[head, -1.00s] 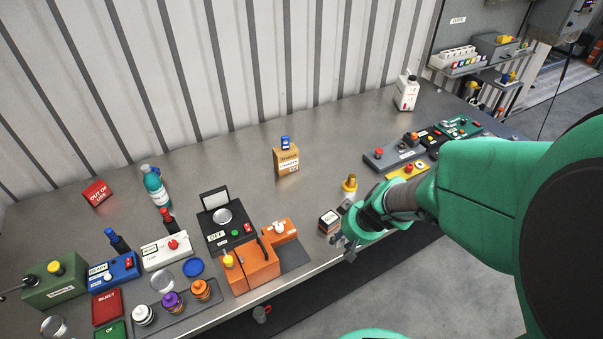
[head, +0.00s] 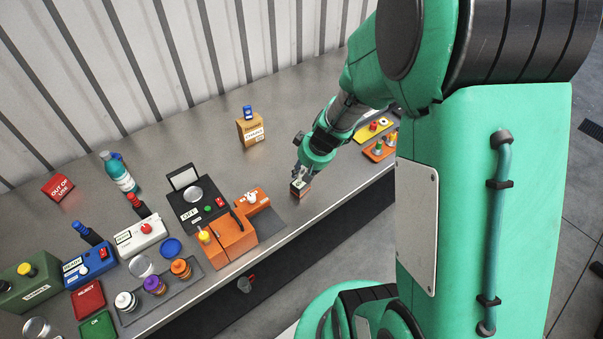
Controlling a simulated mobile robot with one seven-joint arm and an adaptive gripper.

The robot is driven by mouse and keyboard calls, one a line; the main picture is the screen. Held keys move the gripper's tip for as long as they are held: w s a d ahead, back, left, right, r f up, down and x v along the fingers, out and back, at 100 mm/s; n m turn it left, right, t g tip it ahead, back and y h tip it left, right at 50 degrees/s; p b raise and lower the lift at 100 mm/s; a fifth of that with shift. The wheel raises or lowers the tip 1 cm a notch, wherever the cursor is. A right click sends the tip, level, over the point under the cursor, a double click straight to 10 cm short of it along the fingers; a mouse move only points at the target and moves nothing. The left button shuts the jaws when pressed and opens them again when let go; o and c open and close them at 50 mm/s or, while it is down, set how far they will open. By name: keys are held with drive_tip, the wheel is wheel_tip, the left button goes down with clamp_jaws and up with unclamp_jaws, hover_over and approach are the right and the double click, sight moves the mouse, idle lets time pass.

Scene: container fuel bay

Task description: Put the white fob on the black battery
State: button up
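A small dark box (head: 299,188) with a pale label on top stands near the front edge of the bench, right of the orange fixture; it looks like the black battery. My gripper (head: 300,176) points down right at its top. The fingers are too small to tell whether they are open or shut, or whether they touch the box. I cannot pick out the white fob for certain; any small pale thing at the fingertips blends with the box's top.
An orange fixture (head: 232,238) and a black scale-like device (head: 196,210) stand left of the box. A cardboard carton (head: 250,131) with a blue item on top stands behind. Yellow (head: 372,131) and orange (head: 379,149) button plates lie right. Bare bench lies between carton and box.

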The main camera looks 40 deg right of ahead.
drive_tip(key=shift+w+d+f, duration=0.1)
drive_tip(key=shift+w+d, duration=0.2)
drive_tip(key=shift+w, duration=0.5)
drive_tip(key=shift+f+b, duration=0.3)
drive_tip(key=shift+f, duration=1.45)
drive_tip(key=shift+f, duration=0.15)
drive_tip(key=o, duration=0.9)
drive_tip(key=shift+r, duration=0.35)
drive_tip(key=p+v, duration=0.1)
drive_tip(key=v, duration=1)
drive_tip(key=shift+s+r+p, duration=0.25)
drive_tip(key=shift+p, duration=0.1)
